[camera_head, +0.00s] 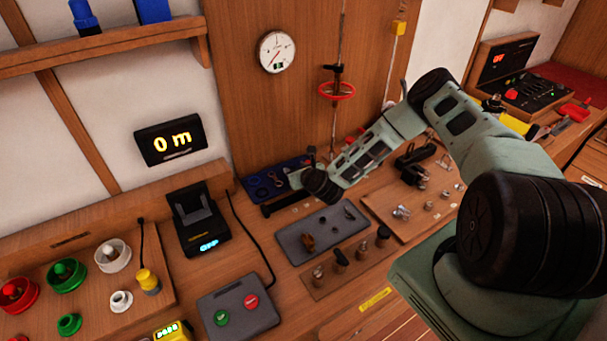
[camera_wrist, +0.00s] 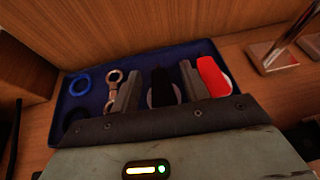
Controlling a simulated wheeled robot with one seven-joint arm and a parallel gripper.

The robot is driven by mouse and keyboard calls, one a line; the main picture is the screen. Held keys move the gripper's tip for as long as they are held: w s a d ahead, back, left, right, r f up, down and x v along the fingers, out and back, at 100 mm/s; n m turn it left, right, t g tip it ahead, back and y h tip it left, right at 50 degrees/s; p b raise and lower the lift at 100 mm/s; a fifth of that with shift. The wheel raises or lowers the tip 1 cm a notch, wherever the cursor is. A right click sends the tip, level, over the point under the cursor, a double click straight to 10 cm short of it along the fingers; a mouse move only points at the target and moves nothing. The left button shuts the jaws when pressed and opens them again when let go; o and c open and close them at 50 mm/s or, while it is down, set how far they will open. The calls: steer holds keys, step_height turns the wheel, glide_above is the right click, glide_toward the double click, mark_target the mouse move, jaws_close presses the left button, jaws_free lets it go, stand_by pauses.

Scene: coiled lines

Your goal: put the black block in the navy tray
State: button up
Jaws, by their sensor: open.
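The navy tray (camera_wrist: 72,98) lies against the wooden back wall in the wrist view. It also shows in the head view (camera_head: 262,187), partly hidden by my arm. The black block (camera_wrist: 162,88), with a pale round wheel at its lower edge, appears to lie in the tray. My gripper (camera_wrist: 160,88) is open over the tray, one finger on each side of the black block, with gaps visible. The block's near end is hidden by my gripper body. In the head view my gripper (camera_head: 300,176) is small over the tray.
The tray also holds a blue ring (camera_wrist: 80,84), a dark ring, a metal shackle (camera_wrist: 113,90) and a red block (camera_wrist: 212,76) right beside my right finger. A grey tray (camera_head: 322,232) and a board with metal fittings (camera_head: 400,212) stand nearby.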

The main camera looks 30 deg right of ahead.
steer(key=b+v, duration=0.3)
steer(key=v, duration=0.7)
steer(key=shift+s+r, duration=0.15)
steer(key=shift+s, duration=0.1)
steer(key=shift+s+a+r+n, duration=0.1)
steer(key=shift+a+r+n, duration=0.1)
steer(key=shift+a+n, duration=0.1)
steer(key=s+a+r+n+g+y, duration=0.3)
steer(key=s+a+r+n+g, duration=0.1)
steer(key=a+n, duration=0.7)
steer(key=s+a+r+n+g+y, duration=0.35)
steer(key=a+n, duration=0.45)
steer(key=n, duration=0.4)
steer(key=s+a+r+n+g+h, duration=0.1)
steer(key=s+r+n+g+h, duration=0.1)
steer(key=s+r+n, duration=0.6)
steer(key=s+a+r+n+g+h, duration=0.2)
steer(key=s+r+n, duration=0.7)
steer(key=s, duration=0.7)
steer(key=n+g, duration=0.1)
steer(key=n, duration=0.2)
steer(key=shift+a+n+g+h, duration=0.3)
steer(key=shift+n+g+h, duration=0.05)
steer(key=shift+n, duration=0.05)
steer(key=shift+s+f, duration=0.1)
